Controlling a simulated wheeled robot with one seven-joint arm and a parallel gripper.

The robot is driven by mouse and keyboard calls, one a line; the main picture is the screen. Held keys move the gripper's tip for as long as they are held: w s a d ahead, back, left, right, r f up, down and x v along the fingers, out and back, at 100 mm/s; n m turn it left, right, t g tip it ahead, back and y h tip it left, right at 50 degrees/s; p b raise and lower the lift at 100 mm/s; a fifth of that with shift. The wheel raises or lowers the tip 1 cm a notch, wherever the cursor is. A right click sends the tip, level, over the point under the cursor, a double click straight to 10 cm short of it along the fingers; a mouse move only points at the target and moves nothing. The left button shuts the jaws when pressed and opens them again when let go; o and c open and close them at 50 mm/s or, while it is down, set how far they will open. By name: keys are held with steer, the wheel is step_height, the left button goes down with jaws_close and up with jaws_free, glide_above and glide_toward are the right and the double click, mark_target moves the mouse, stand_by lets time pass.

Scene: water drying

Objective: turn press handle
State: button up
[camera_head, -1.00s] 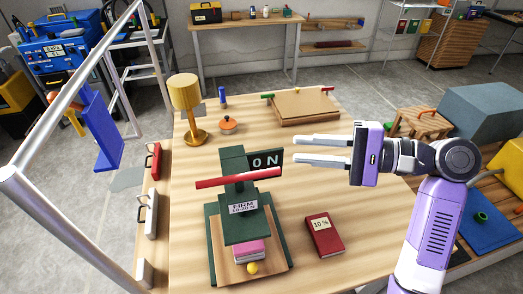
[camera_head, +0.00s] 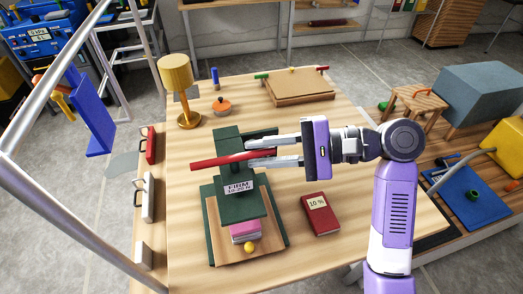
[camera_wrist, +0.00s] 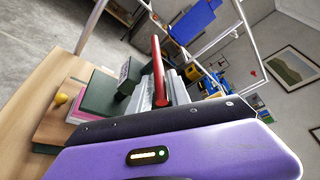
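The green press (camera_head: 240,207) stands on its wooden base on the table, with a label reading "FIRM" on its front. Its red bar handle (camera_head: 213,163) lies across the top, tilted slightly up to the right. My gripper (camera_head: 247,153) reaches in from the right with its two fingers apart. The handle's right end appears to lie between the fingers, and contact cannot be told. In the wrist view the red handle (camera_wrist: 157,66) runs into the space by the fingers. A pink block (camera_head: 244,231) sits under the press head.
A red book (camera_head: 320,220) marked "10 %" lies right of the press, below my gripper. A yellow lamp (camera_head: 178,80), an orange lidded pot (camera_head: 221,106) and a wooden board (camera_head: 293,88) stand farther back. A metal frame (camera_head: 60,215) rises at the left.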

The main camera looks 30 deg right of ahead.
jaws_close()
stand_by(1.4)
